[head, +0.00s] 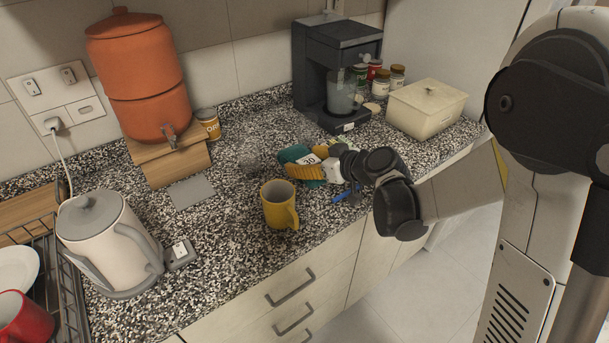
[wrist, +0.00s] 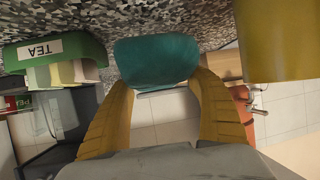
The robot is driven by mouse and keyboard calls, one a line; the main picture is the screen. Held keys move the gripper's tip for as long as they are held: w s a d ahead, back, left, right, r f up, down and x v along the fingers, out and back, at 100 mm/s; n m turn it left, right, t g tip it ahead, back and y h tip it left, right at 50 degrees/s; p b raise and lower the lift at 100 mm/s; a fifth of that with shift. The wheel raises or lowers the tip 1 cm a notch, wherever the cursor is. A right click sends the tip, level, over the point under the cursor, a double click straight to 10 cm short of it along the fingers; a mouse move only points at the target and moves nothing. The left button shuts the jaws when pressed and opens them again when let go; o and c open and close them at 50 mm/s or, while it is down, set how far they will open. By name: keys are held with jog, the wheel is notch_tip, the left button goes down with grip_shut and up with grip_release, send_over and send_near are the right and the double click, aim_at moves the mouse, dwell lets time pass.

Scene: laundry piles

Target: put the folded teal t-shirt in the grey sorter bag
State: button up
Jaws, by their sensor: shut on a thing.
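A teal object (head: 292,153) is over the counter in the head view, at my gripper (head: 297,170). In the wrist view the teal object (wrist: 157,60) is smooth and rounded, between the yellow fingers of my gripper (wrist: 160,83), which is shut on it. It looks more like a cup or bowl than a folded t-shirt; I cannot tell its material. The fingers hide part of it in the head view. I cannot tell whether it touches the counter. No grey sorter bag shows in either view.
A yellow mug (head: 279,206) stands just left of my gripper. A green box labelled TEA (wrist: 52,50) is close by in the wrist view. A black coffee machine (head: 336,75), orange dispenser (head: 140,75), cream box (head: 426,110) and kettle (head: 105,240) stand around. A flat grey slab (head: 192,192) lies left.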

notch_tip(320, 180, down, 4)
jog(key=shift+f+b, duration=0.1)
jog(key=shift+b, duration=0.95)
jog(key=shift+r, duration=0.2)
jog(key=shift+f, duration=0.15)
jog(key=o, duration=1.3)
